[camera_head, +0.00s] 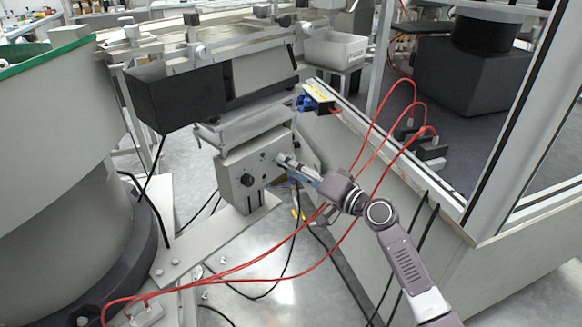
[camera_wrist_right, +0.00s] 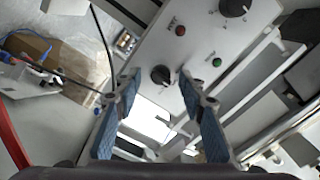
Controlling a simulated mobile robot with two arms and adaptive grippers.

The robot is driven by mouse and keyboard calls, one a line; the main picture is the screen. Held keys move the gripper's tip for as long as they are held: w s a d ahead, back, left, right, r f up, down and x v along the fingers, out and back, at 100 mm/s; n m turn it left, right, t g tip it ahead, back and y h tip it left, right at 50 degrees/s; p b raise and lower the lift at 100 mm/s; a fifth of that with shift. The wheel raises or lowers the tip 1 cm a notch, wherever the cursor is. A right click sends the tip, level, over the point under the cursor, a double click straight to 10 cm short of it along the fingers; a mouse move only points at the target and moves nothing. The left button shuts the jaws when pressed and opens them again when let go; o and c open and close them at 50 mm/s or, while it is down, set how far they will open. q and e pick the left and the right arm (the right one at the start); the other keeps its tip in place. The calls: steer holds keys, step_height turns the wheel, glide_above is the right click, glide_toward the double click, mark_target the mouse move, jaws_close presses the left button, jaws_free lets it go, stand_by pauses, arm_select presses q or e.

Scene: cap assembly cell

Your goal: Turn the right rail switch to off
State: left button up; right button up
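The grey rail control box (camera_head: 232,167) stands under the rail, with a black rotary switch (camera_head: 247,180) on the left of its face. My right gripper (camera_head: 281,160) is at the right side of that face and largely covers the other switch in the head view. In the right wrist view, that black switch (camera_wrist_right: 160,75) lies between the tips of my right gripper (camera_wrist_right: 158,80), which is open. Gaps show on both sides of the switch; I cannot tell how deep the tips reach around it. The left switch (camera_wrist_right: 235,7) is at the top edge. My left gripper is not in view.
Between the switches are a red button (camera_wrist_right: 181,31) and a green button (camera_wrist_right: 216,62). Red cables (camera_head: 372,150) loop past my right arm. A grey cabinet wall (camera_head: 400,165) stands to the right, and a large round feeder (camera_head: 60,170) to the left.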

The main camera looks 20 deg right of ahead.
steer(key=v, duration=1.2)
steer(key=shift+f, duration=0.1)
